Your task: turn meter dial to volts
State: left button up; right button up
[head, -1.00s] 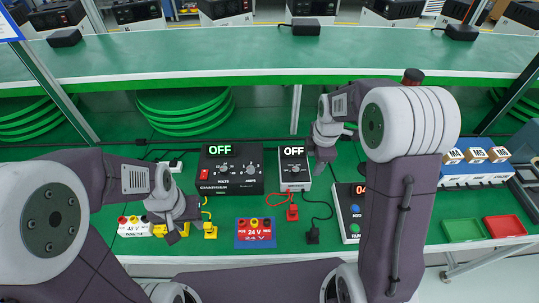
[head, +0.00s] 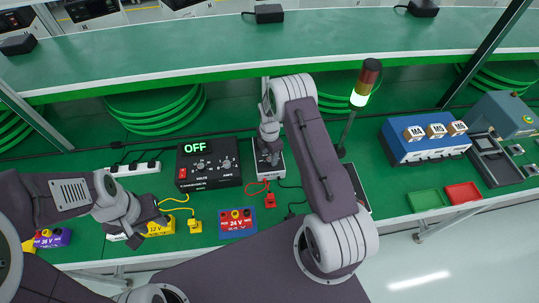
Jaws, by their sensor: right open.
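The meter (head: 278,172) is a small grey box with a dark face, right of the black charger in the head view. My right gripper (head: 270,158) is over its face from above and hides its dial and display. I cannot tell whether the fingers touch the dial. A red lead runs from the meter to a red plug (head: 270,201) in front of it. My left gripper (head: 150,222) is low over the yellow block (head: 160,228) at the left front; its fingertips are too unclear to judge.
The black charger (head: 208,182) shows OFF, with volts and amps knobs. A 24 V battery block (head: 237,222) and yellow plug (head: 195,226) lie in front. A lit signal lamp (head: 360,95), blue crate (head: 420,150), green tray (head: 425,200) and red tray (head: 463,193) are to the right.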

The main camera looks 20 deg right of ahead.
jog(key=shift+f, duration=0.85)
grip_shut()
jog(key=shift+f+m+b, duration=0.1)
jog(key=shift+m+b, duration=0.65)
jog(key=shift+m, duration=0.25)
jog(key=m+b, duration=0.1)
jog(key=m, duration=0.1)
jog(key=shift+m, duration=0.3)
jog(key=shift+m+b, duration=1)
jog(key=shift+m, duration=1.6)
